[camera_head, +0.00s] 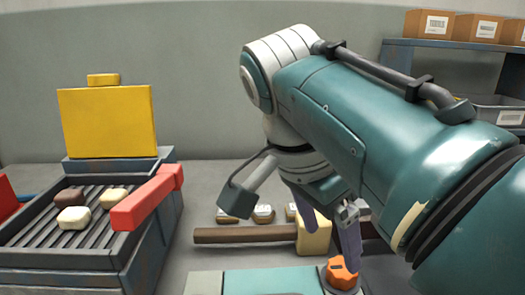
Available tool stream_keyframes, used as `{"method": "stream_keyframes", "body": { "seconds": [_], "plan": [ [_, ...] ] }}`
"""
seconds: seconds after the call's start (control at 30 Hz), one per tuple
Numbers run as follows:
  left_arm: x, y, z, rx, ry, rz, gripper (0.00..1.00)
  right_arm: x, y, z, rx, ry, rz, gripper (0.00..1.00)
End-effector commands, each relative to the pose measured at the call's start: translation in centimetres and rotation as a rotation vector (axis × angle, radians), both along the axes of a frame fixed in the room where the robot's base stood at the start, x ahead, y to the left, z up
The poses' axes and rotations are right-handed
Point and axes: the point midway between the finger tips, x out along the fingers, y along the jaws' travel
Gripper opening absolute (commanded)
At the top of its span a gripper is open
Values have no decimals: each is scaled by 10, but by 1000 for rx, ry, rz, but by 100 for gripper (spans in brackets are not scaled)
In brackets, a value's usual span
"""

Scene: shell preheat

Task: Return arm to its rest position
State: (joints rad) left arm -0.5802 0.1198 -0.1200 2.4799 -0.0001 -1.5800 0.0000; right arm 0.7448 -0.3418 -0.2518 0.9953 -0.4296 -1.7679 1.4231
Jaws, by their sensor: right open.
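My right arm (390,140), teal with dark bands, reaches in from the right and fills much of the right half of the view. Its gripper (328,238) hangs at the middle, fingers down and spread apart. A yellow block (314,240) shows by the fingers; the fingers do not appear to hold it, though its exact depth relative to them is hard to tell. An orange knob-like piece (342,274) lies below the right finger. My left gripper is not in view.
A grey grill (157,255) with a yellow upright panel (108,122) and a red bar (147,197) stands at left, several pale and brown pieces on its grate. A brown bar (240,235) lies behind the gripper. A shelf (455,44) with boxes stands back right.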

Motion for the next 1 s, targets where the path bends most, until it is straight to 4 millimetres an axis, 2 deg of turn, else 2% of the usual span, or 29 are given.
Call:
{"method": "stream_keyframes", "body": {
  "seconds": [0.03,0.13,0.2,0.37,0.5,0.8,0.87,0.9,1.0],
  "plan": [
    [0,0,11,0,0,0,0,-9,-6,-5,24,22,34,85],
    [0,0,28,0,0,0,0,-33,-20,-19,80,62,159,85],
    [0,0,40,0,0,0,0,-56,-33,-27,111,78,270,85],
    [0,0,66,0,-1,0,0,-116,-64,-25,129,87,555,85],
    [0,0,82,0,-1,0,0,-160,-81,-7,100,78,790,85],
    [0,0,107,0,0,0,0,-227,-94,51,12,59,1199,85],
    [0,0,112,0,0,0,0,-238,-94,64,-7,53,1276,85],
    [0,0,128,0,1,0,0,-235,-93,81,-8,50,1276,85],
    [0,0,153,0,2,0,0,-234,-93,104,-6,51,1271,85]
  ]
}}
